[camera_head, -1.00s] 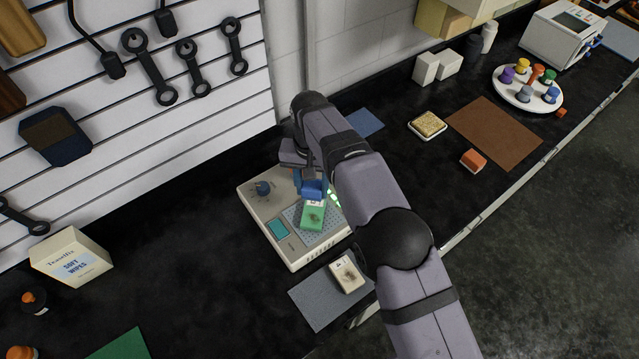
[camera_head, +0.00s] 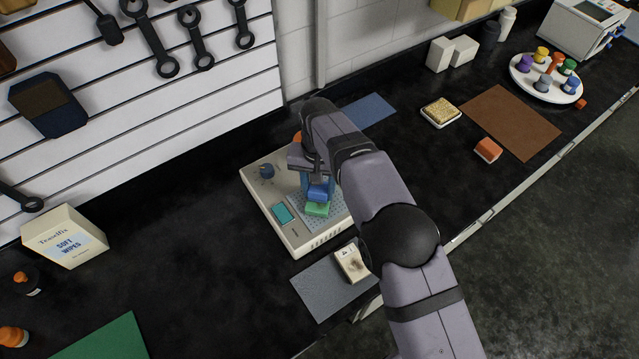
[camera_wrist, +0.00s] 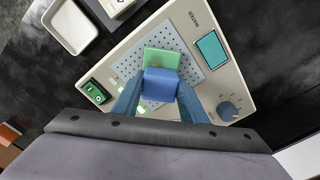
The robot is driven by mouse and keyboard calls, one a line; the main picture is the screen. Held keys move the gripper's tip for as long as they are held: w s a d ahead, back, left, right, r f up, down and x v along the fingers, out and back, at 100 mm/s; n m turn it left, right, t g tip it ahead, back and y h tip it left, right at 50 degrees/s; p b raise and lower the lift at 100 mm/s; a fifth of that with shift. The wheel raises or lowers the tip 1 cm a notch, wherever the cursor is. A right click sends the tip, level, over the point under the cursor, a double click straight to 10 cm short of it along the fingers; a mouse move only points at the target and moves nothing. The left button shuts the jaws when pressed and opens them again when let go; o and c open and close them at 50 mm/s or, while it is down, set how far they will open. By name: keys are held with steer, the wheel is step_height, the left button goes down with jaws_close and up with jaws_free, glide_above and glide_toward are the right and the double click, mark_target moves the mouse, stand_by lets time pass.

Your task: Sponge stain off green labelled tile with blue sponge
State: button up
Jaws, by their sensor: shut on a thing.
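The green tile (camera_head: 317,210) lies on the perforated plate of a cream device (camera_head: 262,205). It also shows in the wrist view (camera_wrist: 162,57). The blue sponge (camera_head: 318,190) is over the tile and covers most of it; the sponge also shows in the wrist view (camera_wrist: 160,85). My gripper (camera_wrist: 158,103) is shut on the sponge, with a blue finger on each side. I cannot tell whether the sponge presses on the tile. The tile's label and stain are hidden now.
A stained white tile (camera_head: 352,262) lies on a grey mat (camera_head: 325,288) in front of the device. A tan sponge on a white dish (camera_head: 441,112), an orange block (camera_head: 487,150) and a brown mat (camera_head: 512,122) are to the right. A wipes box (camera_head: 65,237) stands left.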

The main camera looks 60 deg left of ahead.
steer(key=shift+s+d+f+b, duration=0.15)
steer(key=shift+s+d+b, duration=0.6)
steer(key=shift+s+d, duration=0.2)
steer(key=shift+s+d+f+b, duration=0.1)
steer(key=shift+s+d+b, duration=0.6)
steer(key=shift+s+d, duration=0.2)
steer(key=shift+w+a+r+p, duration=0.25)
steer(key=shift+w+r+p, duration=0.05)
steer(key=shift+p, duration=0.25)
steer(key=shift+w+a+p, duration=1.4)
steer(key=shift+w+a, duration=0.4)
step_height(320, 180, up, 2)
steer(key=shift+w+a+r+p, duration=0.1)
steer(key=shift+r+p, duration=0.15)
steer(key=shift+p, duration=0.3)
steer(key=shift+r+p, duration=2)
steer(key=shift+r, duration=0.75)
